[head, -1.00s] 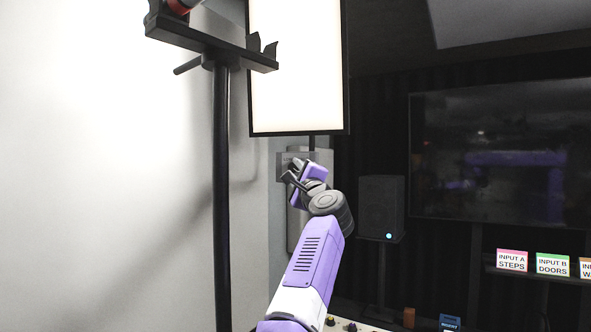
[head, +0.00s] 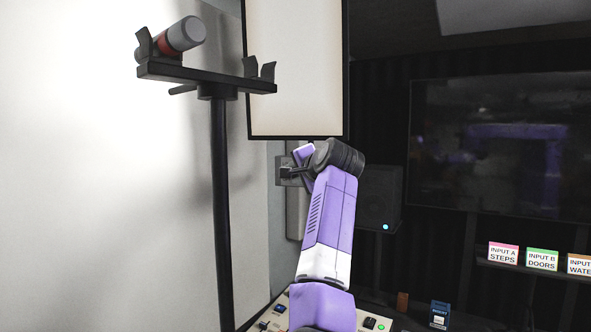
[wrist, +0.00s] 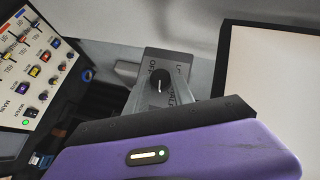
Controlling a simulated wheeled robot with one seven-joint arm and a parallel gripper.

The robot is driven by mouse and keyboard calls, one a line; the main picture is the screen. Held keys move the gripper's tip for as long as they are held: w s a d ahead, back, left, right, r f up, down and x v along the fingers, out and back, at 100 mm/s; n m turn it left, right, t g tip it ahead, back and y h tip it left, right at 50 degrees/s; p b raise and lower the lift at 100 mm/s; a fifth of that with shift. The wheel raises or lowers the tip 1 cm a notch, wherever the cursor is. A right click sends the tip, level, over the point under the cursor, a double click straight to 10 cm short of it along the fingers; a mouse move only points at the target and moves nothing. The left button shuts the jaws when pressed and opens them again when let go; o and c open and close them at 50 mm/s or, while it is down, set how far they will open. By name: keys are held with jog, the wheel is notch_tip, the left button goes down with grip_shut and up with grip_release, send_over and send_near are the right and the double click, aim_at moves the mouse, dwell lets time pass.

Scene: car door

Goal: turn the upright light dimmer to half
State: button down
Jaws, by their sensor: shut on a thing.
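The light dimmer is a dark round knob (wrist: 161,87) with a pale pointer mark, on a grey wall plate (wrist: 165,62) with printed labels. "OFF" reads on its left side; the other lettering is partly covered. In the head view the plate (head: 282,162) is on the wall below the light panel, partly hidden by my gripper (head: 291,172). My gripper is at the plate, shut on the dimmer knob. The panel (head: 295,75) glows a dull cream; its edge also shows in the wrist view (wrist: 275,80).
A black stand (head: 220,200) with a crossbar holding a grey and red cylinder (head: 172,40) rises left of my arm. A control desk (wrist: 40,65) with knobs and sliders lies below. A speaker (head: 380,195) and a dark screen (head: 500,150) are to the right.

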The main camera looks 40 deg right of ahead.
jog(key=shift+w+a+r+n+g+h, duration=0.15)
jog(key=shift+n+g+h, duration=0.15)
jog(key=shift+n+g, duration=0.8)
jog(key=shift+w+a+r+n+g+h, duration=0.1)
jog(key=shift+n+g+h, duration=0.2)
jog(key=shift+n+g, duration=0.8)
jog(key=shift+f, duration=0.1)
jog(key=c, duration=1.1)
grip_release()
jog(key=shift+r, duration=0.2)
jog(key=b+v, duration=0.3)
jog(key=v, duration=0.4)
jog(key=shift+s+a+r, duration=0.15)
jog(key=shift+a+r, duration=0.05)
jog(key=shift+r, duration=0.05)
